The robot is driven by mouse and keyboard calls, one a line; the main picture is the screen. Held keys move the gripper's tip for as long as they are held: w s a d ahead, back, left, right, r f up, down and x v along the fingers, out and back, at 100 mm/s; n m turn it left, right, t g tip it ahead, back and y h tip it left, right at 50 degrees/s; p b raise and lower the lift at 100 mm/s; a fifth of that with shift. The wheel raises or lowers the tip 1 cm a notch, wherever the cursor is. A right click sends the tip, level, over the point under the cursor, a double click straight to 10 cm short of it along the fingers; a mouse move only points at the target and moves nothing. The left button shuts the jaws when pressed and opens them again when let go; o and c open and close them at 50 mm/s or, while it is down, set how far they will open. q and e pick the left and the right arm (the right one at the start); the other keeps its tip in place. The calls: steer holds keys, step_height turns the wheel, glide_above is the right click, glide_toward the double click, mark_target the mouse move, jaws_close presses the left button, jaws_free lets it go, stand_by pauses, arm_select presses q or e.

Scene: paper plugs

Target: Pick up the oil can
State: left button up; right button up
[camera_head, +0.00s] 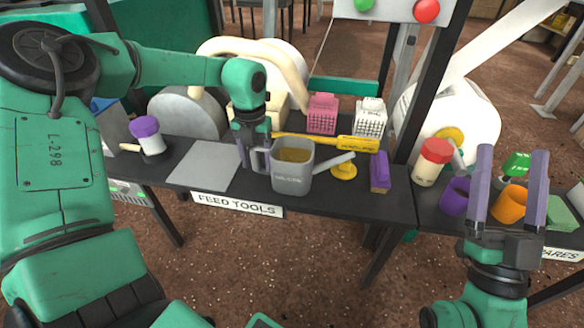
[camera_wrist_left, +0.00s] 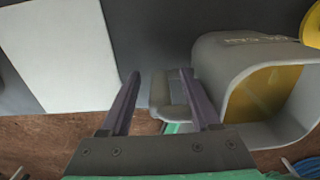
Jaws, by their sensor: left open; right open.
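The oil can (camera_head: 292,180) is a grey, open-topped can with yellowish contents, a handle on its left and a spout on its right. It stands upright on the table. In the left wrist view the oil can (camera_wrist_left: 215,70) is at the right. My left gripper (camera_head: 254,160) is open at the can's handle, fingers pointing down. In the left wrist view the handle (camera_wrist_left: 158,92) shows between the fingers of the left gripper (camera_wrist_left: 158,75); whether they touch it is unclear. My right gripper (camera_head: 511,152) is open and empty, above the right-hand table.
A grey plate (camera_head: 204,165) lies left of the can. A purple-lidded jar (camera_head: 148,136) stands further left. A yellow tool (camera_head: 330,142) lies behind the can, and a purple block (camera_head: 379,172) stands to its right. Purple (camera_head: 454,197) and orange (camera_head: 509,204) cups are near my right gripper.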

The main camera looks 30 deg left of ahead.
arm_select(q)
jaws_close()
steer(key=shift+r, duration=0.15)
